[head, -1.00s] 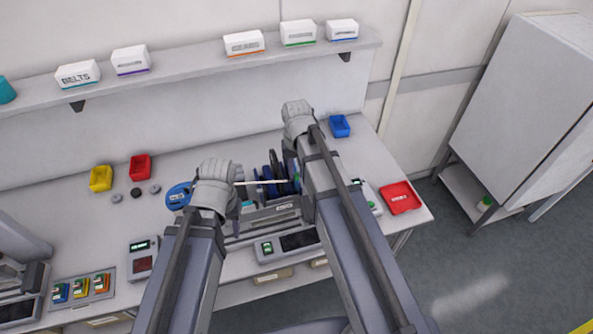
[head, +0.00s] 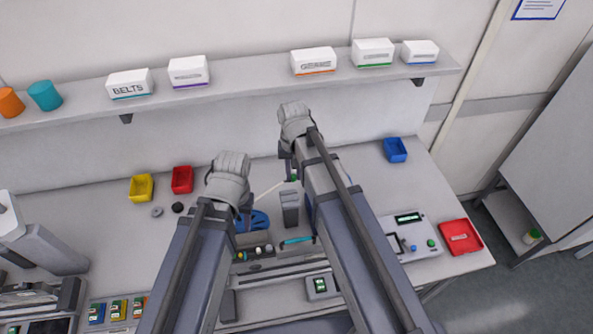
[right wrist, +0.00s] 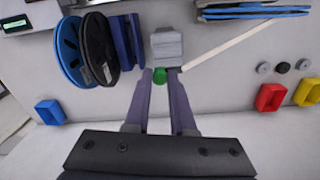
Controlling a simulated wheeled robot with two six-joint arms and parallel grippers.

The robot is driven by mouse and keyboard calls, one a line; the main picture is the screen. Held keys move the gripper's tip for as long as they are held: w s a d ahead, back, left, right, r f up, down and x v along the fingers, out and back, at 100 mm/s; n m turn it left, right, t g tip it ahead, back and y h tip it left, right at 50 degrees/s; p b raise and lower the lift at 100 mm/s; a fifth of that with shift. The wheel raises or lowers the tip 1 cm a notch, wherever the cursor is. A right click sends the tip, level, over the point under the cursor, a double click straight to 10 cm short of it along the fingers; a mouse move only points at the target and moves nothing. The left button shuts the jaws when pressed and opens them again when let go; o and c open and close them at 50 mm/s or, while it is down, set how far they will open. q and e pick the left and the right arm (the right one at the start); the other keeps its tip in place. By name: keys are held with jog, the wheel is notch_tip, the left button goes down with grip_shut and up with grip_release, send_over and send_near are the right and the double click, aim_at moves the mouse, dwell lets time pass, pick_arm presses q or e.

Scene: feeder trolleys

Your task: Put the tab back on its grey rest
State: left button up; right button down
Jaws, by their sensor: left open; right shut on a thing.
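A small green tab (right wrist: 160,76) is between the fingertips of my right gripper (right wrist: 161,72), which is shut on it. It shows in the head view (head: 294,178) below that gripper (head: 290,170). A pale strip (head: 268,188) runs from near the tab toward the left gripper and a blue reel (head: 254,220). A grey upright block (head: 290,208), likely the rest, stands just in front of the right gripper in the head view. In the right wrist view the block (right wrist: 167,45) is just beyond the fingertips; contact is unclear. My left gripper (head: 245,206) is open beside the reel, its fingers mostly hidden.
Blue and black reels (right wrist: 97,48) stand beside the block. A yellow bin (head: 141,188), red bin (head: 182,179) and blue bin (head: 395,150) sit at the back. A red tray (head: 460,237) lies on the right. A shelf with boxes (head: 313,61) hangs above.

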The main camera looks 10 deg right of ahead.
jog(key=shift+f, duration=0.1)
notch_tip(320, 180, down, 8)
jog(key=b, duration=0.8)
jog(key=shift+r, duration=0.2)
jog(key=shift+f+b, duration=0.5)
jog(key=shift+f, duration=0.05)
dwell(0.8)
jog(key=c, duration=0.7)
grip_release()
jog(key=shift+r, duration=0.1)
notch_tip(320, 180, up, 8)
jog(key=p, duration=0.8)
jog(key=shift+f, duration=0.2)
